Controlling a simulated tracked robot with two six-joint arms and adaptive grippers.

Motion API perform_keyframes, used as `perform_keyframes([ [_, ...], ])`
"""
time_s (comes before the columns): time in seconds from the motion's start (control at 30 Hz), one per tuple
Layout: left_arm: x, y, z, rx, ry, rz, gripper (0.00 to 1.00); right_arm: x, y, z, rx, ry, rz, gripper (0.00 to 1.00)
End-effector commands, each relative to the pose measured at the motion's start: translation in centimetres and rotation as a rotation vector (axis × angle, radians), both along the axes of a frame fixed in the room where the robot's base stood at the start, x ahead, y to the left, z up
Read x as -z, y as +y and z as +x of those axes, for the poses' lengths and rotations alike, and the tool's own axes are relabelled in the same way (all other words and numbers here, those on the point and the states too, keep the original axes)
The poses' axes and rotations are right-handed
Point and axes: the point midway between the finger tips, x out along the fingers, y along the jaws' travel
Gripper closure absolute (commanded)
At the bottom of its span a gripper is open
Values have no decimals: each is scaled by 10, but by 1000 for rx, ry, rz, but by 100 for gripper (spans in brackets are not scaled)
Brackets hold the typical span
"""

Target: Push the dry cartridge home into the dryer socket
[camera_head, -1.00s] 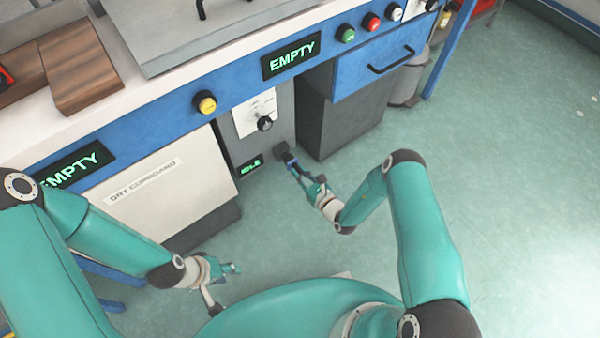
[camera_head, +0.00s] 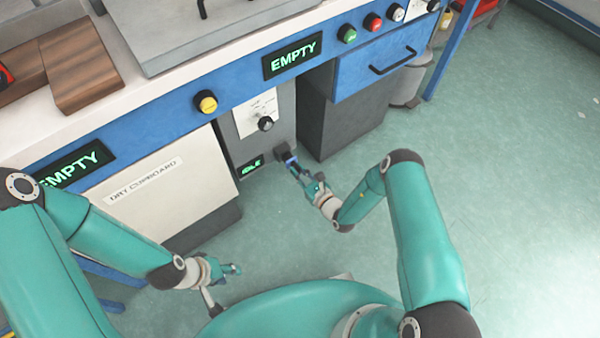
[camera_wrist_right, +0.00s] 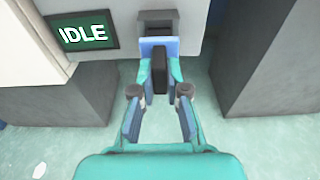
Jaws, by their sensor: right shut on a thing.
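The dryer socket (camera_head: 281,154) is a dark grey block low on the grey dryer panel; in the right wrist view (camera_wrist_right: 158,20) it is straight ahead. My right gripper (camera_head: 294,166) is just in front of it. In the right wrist view its fingers (camera_wrist_right: 158,76) are shut on the dry cartridge (camera_wrist_right: 160,74), a dark upright piece with a blue plate (camera_wrist_right: 156,46) at its far end. The blue plate is at the socket's mouth; I cannot tell how deep the cartridge sits. My left gripper (camera_head: 230,269) is away at the lower left, apparently empty; its opening is unclear.
An "IDLE" display (camera_head: 250,167) is left of the socket, below a dial (camera_head: 265,123). The white dry cupboard (camera_head: 145,190) stands to the left. A dark grey cabinet (camera_head: 340,120) is close on the right. The floor in front is open.

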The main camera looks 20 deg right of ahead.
Motion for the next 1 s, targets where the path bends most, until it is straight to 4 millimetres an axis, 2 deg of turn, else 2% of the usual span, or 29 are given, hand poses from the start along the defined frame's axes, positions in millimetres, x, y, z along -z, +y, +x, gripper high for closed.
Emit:
perform_keyframes([
  [1.0, 10, 0, 0, 0, 0, 0, 60, 0, 8, 22, -1, -2, 0, 100],
])
